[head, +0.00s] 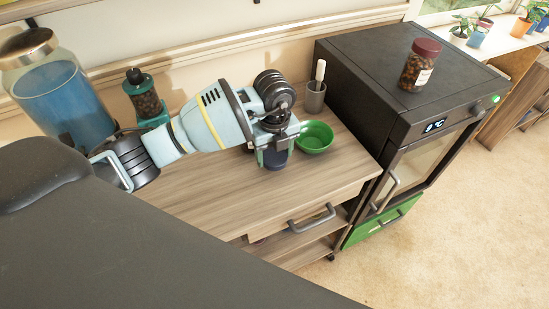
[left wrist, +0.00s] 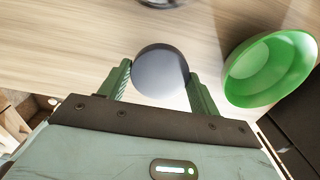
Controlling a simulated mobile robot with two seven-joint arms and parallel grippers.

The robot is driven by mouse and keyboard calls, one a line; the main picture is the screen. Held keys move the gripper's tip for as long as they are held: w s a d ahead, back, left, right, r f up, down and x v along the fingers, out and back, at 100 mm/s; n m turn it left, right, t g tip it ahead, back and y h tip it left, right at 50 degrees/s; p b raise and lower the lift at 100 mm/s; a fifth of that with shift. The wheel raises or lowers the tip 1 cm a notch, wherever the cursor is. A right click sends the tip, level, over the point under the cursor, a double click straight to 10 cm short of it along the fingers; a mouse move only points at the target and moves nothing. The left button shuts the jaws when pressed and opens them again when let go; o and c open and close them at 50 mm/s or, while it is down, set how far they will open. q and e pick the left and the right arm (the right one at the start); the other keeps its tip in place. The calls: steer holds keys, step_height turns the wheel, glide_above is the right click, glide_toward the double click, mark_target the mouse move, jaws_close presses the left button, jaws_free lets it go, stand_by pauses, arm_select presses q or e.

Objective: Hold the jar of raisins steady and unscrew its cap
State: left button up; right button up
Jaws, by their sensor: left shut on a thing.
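A jar with a dark red cap and brown contents (head: 420,66) stands upright on the black appliance, away from my grippers. It looks like the raisin jar, though its label is too small to read. My left gripper (head: 275,156) is low over the wooden counter. It is shut on a round, dark blue thing (left wrist: 160,74), which sits between the two green fingers in the left wrist view. Only the thing's smooth round top shows there, and the gripper hides most of it in the head view. My right gripper is not in view.
A green bowl (head: 315,137) is close right of my left gripper. A grey holder with a white-handled tool (head: 315,95) stands behind it. A dark-topped grinder (head: 145,100) and a large blue-filled jar (head: 60,95) stand left. The counter's front (head: 240,200) is clear.

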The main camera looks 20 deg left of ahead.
mark_target(274, 154)
arm_select(q)
steer(key=shift+w+a+f, duration=0.15)
steer(key=shift+w+a, duration=0.05)
steer(key=shift+w, duration=0.2)
steer(key=shift+f, duration=1.6)
steer(key=shift+f, duration=0.15)
steer(key=o, duration=1.1)
step_height(274, 154, up, 12)
steer(key=shift+r+p, duration=0.15)
steer(key=shift+p, duration=0.25)
